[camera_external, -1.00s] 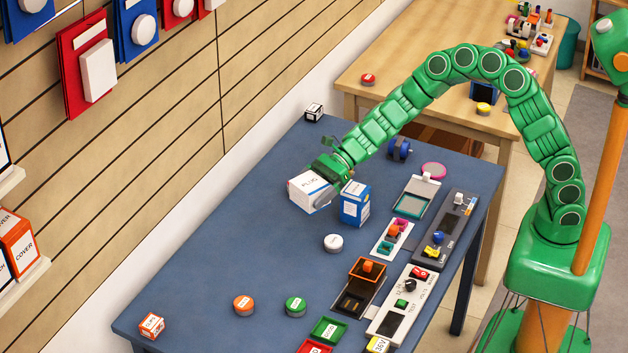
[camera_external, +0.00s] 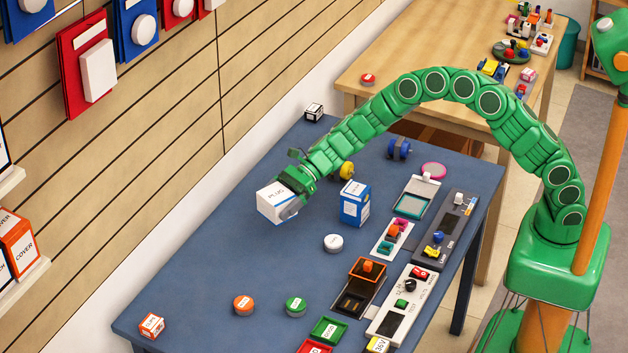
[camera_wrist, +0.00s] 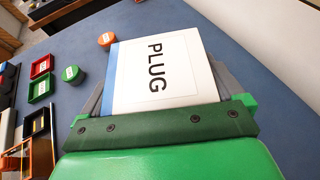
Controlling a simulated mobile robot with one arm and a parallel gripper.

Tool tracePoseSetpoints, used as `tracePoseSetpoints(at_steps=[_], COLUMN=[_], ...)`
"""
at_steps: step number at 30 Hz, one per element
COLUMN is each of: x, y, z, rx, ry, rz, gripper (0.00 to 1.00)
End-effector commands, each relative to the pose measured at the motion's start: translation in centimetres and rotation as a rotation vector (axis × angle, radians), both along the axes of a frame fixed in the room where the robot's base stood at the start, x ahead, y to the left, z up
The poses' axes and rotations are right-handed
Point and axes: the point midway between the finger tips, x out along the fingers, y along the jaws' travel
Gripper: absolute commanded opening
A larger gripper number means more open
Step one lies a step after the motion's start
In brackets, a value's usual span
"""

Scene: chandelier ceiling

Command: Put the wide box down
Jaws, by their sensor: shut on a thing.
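The wide box (camera_external: 283,203) is white with a blue edge and a "PLUG" label. My green gripper (camera_external: 293,200) is shut on it, over the blue table (camera_external: 220,262) toward its wall side. In the wrist view the box (camera_wrist: 160,70) fills the space between the two grey fingers, its label facing the camera. I cannot tell exactly how high its underside is above the table. Part of the box is hidden by the gripper.
A blue and white box (camera_external: 355,203) stands right of the held box. A white round piece (camera_external: 333,243) lies nearer the front. Orange (camera_external: 243,306) and green (camera_external: 295,306) round pieces and a small orange box (camera_external: 151,325) lie farther forward. The table's left middle is bare.

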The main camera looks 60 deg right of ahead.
Motion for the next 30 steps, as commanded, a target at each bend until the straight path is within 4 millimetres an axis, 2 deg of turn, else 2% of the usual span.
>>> tracePoseSetpoints(at_steps=[15,30], x=[3.2,4.7], y=[1.4,2.0], z=[-4.4,-6.1], rx=[-0.003,-0.001], ry=[0.003,0.002], rz=[0.001,0.001], gripper=[0.61,0.61])
